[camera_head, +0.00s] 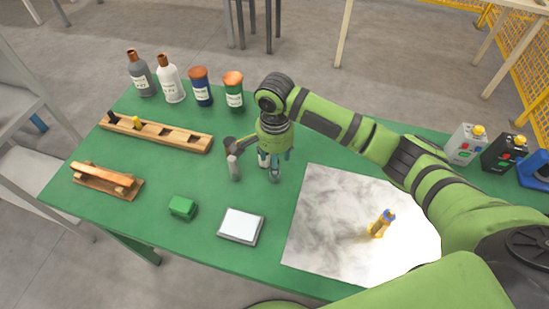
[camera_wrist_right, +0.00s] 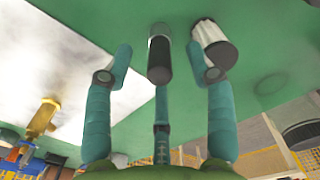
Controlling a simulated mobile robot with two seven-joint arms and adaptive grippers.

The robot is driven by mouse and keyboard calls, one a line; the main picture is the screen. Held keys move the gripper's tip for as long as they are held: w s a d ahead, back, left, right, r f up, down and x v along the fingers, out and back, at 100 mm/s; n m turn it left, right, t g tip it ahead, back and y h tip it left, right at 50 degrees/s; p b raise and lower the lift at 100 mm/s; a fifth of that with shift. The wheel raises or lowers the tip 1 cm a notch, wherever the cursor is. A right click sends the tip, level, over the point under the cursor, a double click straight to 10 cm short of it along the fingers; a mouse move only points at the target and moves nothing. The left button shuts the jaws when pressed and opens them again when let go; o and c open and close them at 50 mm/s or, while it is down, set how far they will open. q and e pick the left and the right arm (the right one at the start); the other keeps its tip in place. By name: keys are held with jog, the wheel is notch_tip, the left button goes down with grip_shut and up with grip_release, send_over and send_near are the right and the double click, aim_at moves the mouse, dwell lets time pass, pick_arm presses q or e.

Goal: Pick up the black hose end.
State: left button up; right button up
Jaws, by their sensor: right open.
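In the head view two upright pieces with dark upper parts and pale lower parts stand near my right gripper (camera_head: 268,168): one dark-capped piece (camera_head: 233,165) just left of it, the other partly hidden under it. In the right wrist view a black cylinder with a pale far end (camera_wrist_right: 159,60) is between the open teal fingers of the right gripper (camera_wrist_right: 160,65), with no clear contact. A ridged white piece with a black end (camera_wrist_right: 213,42) is beside the right finger. I cannot tell which is the black hose end. My left gripper is not in view.
Several bottles (camera_head: 170,80) stand at the back left. A wooden rack (camera_head: 160,133), a smaller wooden stand (camera_head: 105,180), a green block (camera_head: 182,207) and a white pad (camera_head: 241,226) lie on the green table (camera_head: 200,235). A yellow fitting (camera_head: 380,222) stands on the marbled sheet (camera_head: 320,220).

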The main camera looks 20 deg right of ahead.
jog(key=shift+s+f+p, duration=0.2)
jog(key=shift+f+p, duration=0.1)
jog(key=shift+f, duration=0.65)
notch_tip(320, 180, down, 3)
jog(key=shift+r, duration=0.15)
jog(key=shift+w+f, duration=0.1)
jog(key=shift+f, duration=0.5)
grip_shut()
jog(key=shift+w, duration=0.1)
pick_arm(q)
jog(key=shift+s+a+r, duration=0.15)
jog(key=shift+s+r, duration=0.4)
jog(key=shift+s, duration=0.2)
pick_arm(e)
jog(key=shift+r, duration=0.15)
